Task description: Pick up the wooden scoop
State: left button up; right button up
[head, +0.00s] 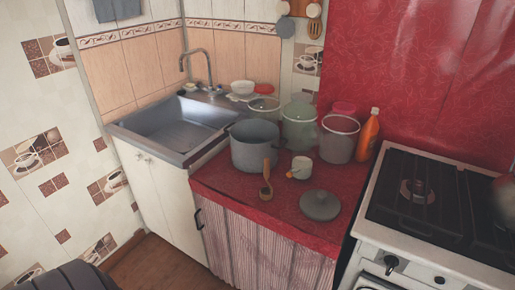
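The wooden scoop (266,182) is on the red counter (236,196) near its front edge. Its handle points up and its small dark bowl end is at the bottom. It stands just in front of a grey pot (254,148) and overlaps it in the picture; I cannot tell whether they touch. Neither of my grippers can be made out in the head view.
A white cup (301,168) and round grey lid (320,206) lie right of the scoop. Behind are clear buckets (339,140) and an orange bottle (368,136). A sink (180,128) is left, a stove (420,195) right. The counter's front strip is clear.

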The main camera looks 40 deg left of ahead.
aim_at(266, 192)
jog(key=i+j, duration=0.15)
jog(key=j, duration=0.25)
jog(key=i+j+u, duration=0.1)
jog(key=j, duration=0.3)
jog(key=i+j, duration=0.2)
jog(key=j, duration=0.2)
